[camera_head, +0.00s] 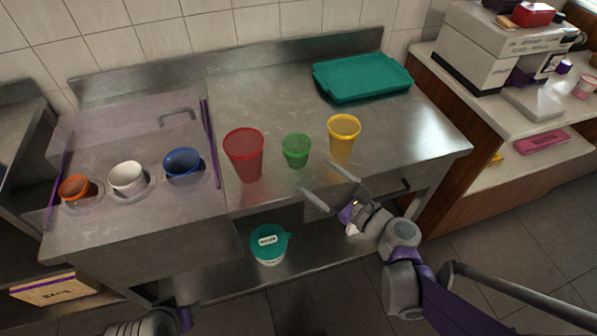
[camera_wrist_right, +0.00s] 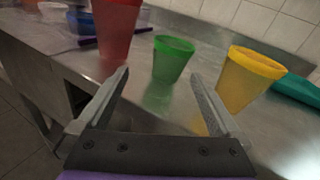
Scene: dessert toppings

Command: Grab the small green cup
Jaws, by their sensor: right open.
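The small green cup (camera_head: 296,152) stands upright on the steel counter, between the taller red cup (camera_head: 245,157) and the yellow cup (camera_head: 343,134). In the right wrist view the green cup (camera_wrist_right: 172,58) is ahead of the jaws, centred between them and a little beyond the fingertips. My right gripper (camera_head: 328,184) is open and empty at the counter's front edge, to the right of and nearer than the green cup. Its two fingers also show in the right wrist view (camera_wrist_right: 160,82). Of my left arm only a part shows at the bottom left; its gripper is not visible.
In the right wrist view the red cup (camera_wrist_right: 115,30) and yellow cup (camera_wrist_right: 247,80) flank the green one closely. Orange (camera_head: 75,189), white (camera_head: 127,178) and blue (camera_head: 183,163) containers sit at the left. A teal tray (camera_head: 362,78) lies at the back.

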